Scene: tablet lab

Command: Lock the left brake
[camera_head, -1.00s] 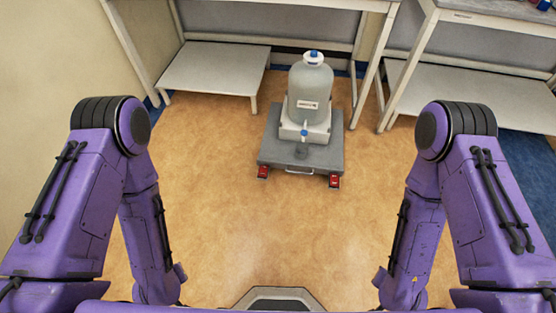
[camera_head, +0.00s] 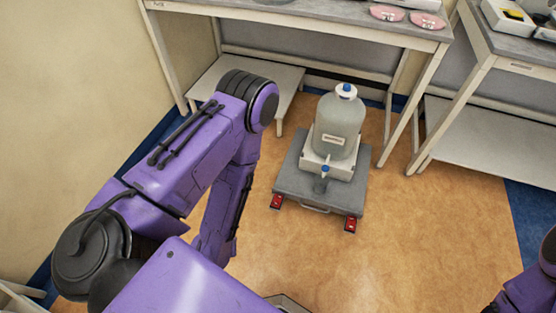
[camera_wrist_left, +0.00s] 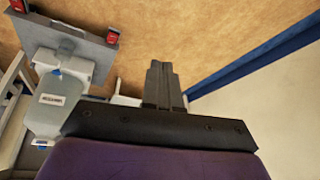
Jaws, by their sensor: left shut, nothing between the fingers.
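A grey wheeled cart (camera_head: 285,172) stands on the floor with a large bottle (camera_head: 338,122) in a white base on it. The left brake (camera_head: 277,201) is a red pedal at the cart's front left corner. The right brake (camera_head: 350,224) is a like red pedal at the front right corner. In the left wrist view the cart appears upside down, with the left brake (camera_wrist_left: 112,38) at its right corner. My left gripper (camera_wrist_left: 162,68) is shut and empty, apart from the cart and brake. It is hidden in the head view. My right gripper is not in view.
A low white shelf (camera_head: 205,85) and a workbench (camera_head: 300,12) stand behind the cart. Another bench (camera_head: 490,45) stands at the right. A wall (camera_head: 60,120) rises at the left. The floor (camera_head: 430,240) before and right of the cart is clear.

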